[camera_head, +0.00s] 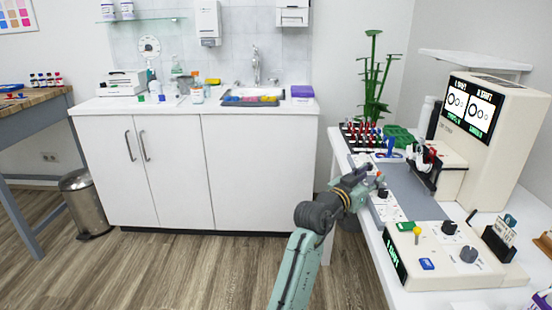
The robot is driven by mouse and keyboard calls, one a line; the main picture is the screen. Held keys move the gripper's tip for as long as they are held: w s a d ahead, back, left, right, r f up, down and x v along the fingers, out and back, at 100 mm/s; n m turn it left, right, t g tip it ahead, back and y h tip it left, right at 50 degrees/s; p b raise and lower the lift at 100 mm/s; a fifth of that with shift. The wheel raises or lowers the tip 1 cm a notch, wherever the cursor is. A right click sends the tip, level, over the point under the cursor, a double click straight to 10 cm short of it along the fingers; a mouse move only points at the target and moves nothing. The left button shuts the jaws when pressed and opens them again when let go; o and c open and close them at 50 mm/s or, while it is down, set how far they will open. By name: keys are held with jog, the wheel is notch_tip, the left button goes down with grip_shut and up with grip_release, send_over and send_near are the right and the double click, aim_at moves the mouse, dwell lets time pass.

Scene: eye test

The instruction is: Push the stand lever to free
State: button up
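My gripper (364,176) is at the end of the green arm, over the left edge of the white bench (468,211). It is small and dark, and I cannot tell if its fingers are open or shut. Beyond it is a small cream block with dark knobs, partly hidden by the gripper. A cream control box (440,262) at the front right bears a short lever with a yellow ball top (417,231), well apart from the gripper. I see no label "free" and cannot tell which lever is the stand lever.
A bare grey strip (415,198) crosses the bench.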

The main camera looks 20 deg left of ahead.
jog(key=b+v, duration=0.2)
jog(key=v, duration=0.9)
jog(key=s+a+r+n+t+y, duration=0.2)
jog(key=s+a+r+t+y, duration=0.1)
jog(key=a+r, duration=0.4)
jog(key=s+a+r+n+t+y, duration=0.3)
jog(key=s+a+r+y, duration=0.2)
jog(key=a+r+y, duration=0.1)
jog(key=shift+s+a+r, duration=0.2)
jog(key=shift+a+r, duration=0.6)
jog(key=shift+a, duration=0.6)
jog(key=shift+t+y, duration=0.3)
jog(key=shift+y, duration=0.1)
